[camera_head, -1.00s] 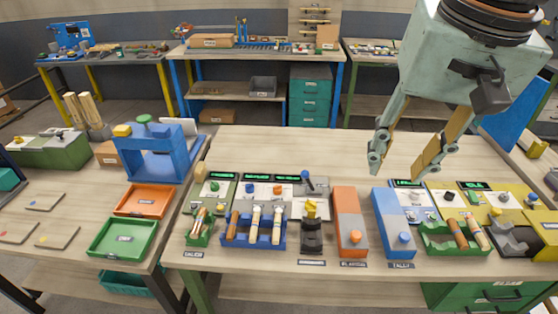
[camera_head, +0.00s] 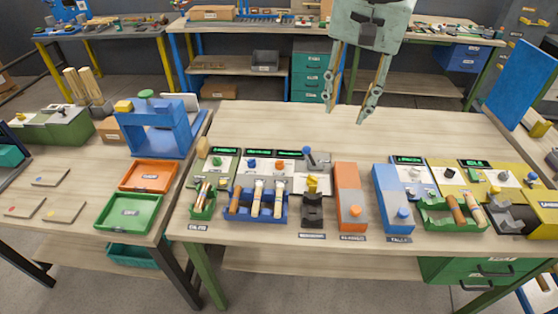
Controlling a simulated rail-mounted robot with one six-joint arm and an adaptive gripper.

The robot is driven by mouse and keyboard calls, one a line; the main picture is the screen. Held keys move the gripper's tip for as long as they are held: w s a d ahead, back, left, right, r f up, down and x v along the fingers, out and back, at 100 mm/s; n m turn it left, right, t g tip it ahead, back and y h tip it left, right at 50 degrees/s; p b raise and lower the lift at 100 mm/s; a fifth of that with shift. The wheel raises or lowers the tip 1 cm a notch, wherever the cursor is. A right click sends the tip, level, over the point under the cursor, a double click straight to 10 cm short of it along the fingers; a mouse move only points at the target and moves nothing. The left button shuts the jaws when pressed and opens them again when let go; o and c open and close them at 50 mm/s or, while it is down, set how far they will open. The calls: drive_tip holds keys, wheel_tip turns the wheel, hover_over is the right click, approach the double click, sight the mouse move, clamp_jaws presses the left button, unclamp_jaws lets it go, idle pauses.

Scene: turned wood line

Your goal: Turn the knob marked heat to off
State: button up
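My gripper (camera_head: 349,105) hangs above the back of the wooden table (camera_head: 290,125), fingers spread, empty and touching nothing. Left of centre are control panels with lit green displays, a blue knob (camera_head: 251,164) and an orange knob (camera_head: 280,165). Beside them stands a blue-tipped lever (camera_head: 308,156).
In front of the panels are a blue rack (camera_head: 240,216) of wooden pieces, an orange box (camera_head: 349,180), a blue box (camera_head: 385,185) and a green tray (camera_head: 440,225). A blue press frame (camera_head: 160,140) stands on the left table. The table's back half is clear.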

drive_tip(key=w+a+f+m+g, duration=0.1)
drive_tip(key=w+a+f, duration=0.25)
drive_tip(key=w, duration=0.25)
drive_tip(key=w+a+f+m, duration=0.1)
drive_tip(key=w+a+f, duration=0.2)
drive_tip(key=w+f, duration=0.25)
drive_tip(key=m+g+p, duration=0.1)
drive_tip(key=m+p, duration=0.1)
drive_tip(key=m, duration=0.1)
hover_over(279, 161)
wheel_tip(279, 161, down, 14)
drive_tip(key=shift+f, duration=0.25)
drive_tip(key=shift+f, duration=0.15)
drive_tip(key=shift+f+b, duration=0.65)
drive_tip(key=shift+f, duration=6.1)
drive_tip(key=c, duration=0.9)
